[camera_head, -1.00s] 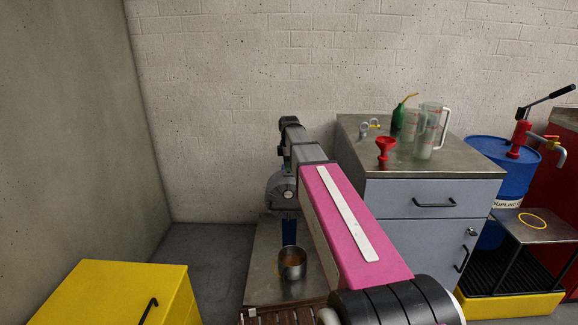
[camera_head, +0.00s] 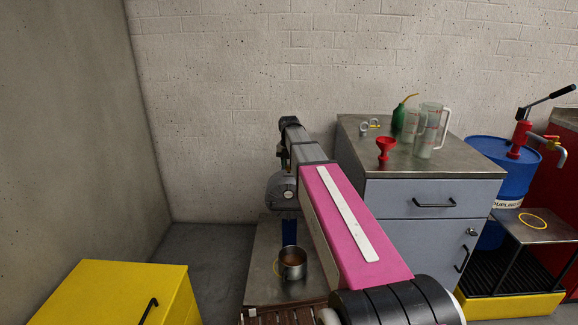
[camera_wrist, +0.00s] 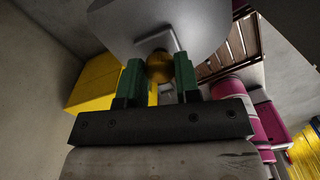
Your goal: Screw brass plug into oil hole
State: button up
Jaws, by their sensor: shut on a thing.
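In the wrist view my gripper (camera_wrist: 160,85) has its two green fingers closed on the brass plug (camera_wrist: 159,68), a round golden piece between them. The plug is right up against a grey metal housing (camera_wrist: 180,22) with a flat boss behind it. The oil hole itself is hidden, so how deep the plug sits cannot be told. In the head view the grey coupling housing (camera_head: 283,190) stands on a blue support, partly behind my pink arm. My gripper and the plug are hidden there.
A metal cup (camera_head: 292,263) with brown contents stands on the metal plate below the housing. A grey cabinet (camera_head: 420,200) at right carries a red funnel (camera_head: 387,148), a green oil can (camera_head: 398,117) and clear jugs (camera_head: 430,128). A yellow cabinet (camera_head: 120,290) stands at front left.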

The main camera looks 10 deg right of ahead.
jog(key=n, duration=0.3)
jog(key=shift+n, duration=0.3)
jog(key=shift+f, duration=0.45)
dwell(1.0)
jog(key=m, duration=0.7)
jog(key=shift+m, duration=0.3)
jog(key=m, duration=0.6)
jog(key=shift+m, duration=0.3)
jog(key=m, duration=0.3)
jog(key=shift+s+f+m, duration=0.1)
jog(key=shift+m, duration=0.3)
